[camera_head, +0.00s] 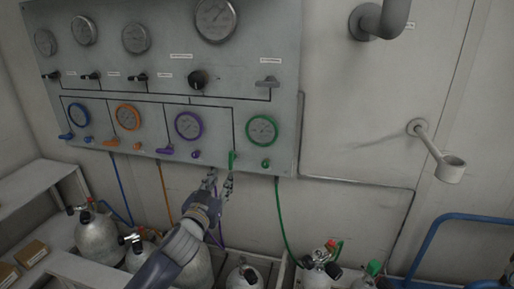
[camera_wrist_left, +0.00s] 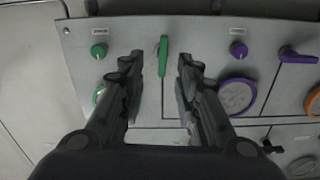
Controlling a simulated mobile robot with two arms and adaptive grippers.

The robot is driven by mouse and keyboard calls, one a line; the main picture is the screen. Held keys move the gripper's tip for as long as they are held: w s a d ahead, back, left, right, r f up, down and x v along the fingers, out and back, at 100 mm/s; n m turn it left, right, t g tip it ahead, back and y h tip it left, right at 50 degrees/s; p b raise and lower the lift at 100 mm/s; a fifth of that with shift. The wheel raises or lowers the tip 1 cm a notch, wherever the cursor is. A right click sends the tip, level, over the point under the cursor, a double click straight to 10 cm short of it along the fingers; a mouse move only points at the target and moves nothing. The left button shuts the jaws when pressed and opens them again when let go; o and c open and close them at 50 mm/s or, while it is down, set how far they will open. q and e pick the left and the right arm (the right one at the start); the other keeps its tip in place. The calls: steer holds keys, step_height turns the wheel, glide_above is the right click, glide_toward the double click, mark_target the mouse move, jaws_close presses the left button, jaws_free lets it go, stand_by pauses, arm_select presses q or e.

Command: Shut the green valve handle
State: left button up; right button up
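The green valve handle (camera_head: 231,160) is on the lower edge of the grey panel, below and left of the green-ringed gauge (camera_head: 262,130). It points up and down along the panel, while the purple handle (camera_head: 164,150) lies sideways. In the left wrist view the green handle (camera_wrist_left: 163,55) stands between the fingertips of my left gripper (camera_wrist_left: 161,62). The fingers are spread, with a gap visible on both sides of the handle. In the head view my left gripper (camera_head: 220,178) is just below the handle. My right gripper is not in view.
A green knob (camera_head: 266,163) sits right of the handle and a purple knob (camera_head: 196,155) left of it. Blue (camera_head: 66,136) and orange (camera_head: 111,142) handles are further left. Gas cylinders (camera_head: 322,272) and hoses (camera_head: 281,215) are below. A wall bracket (camera_head: 450,170) projects at right.

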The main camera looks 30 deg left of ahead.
mark_target(230, 163)
arm_select(q)
steer(key=x, duration=0.3)
steer(key=p+x, duration=0.1)
steer(key=x, duration=0.2)
steer(key=p+x, duration=0.1)
steer(key=x, duration=0.2)
steer(key=shift+w+a+r, duration=0.25)
steer(key=shift+a+r, duration=0.05)
steer(key=shift+a, duration=0.1)
steer(key=shift+w+f, duration=0.1)
steer(key=shift+w, duration=0.35)
jaws_close()
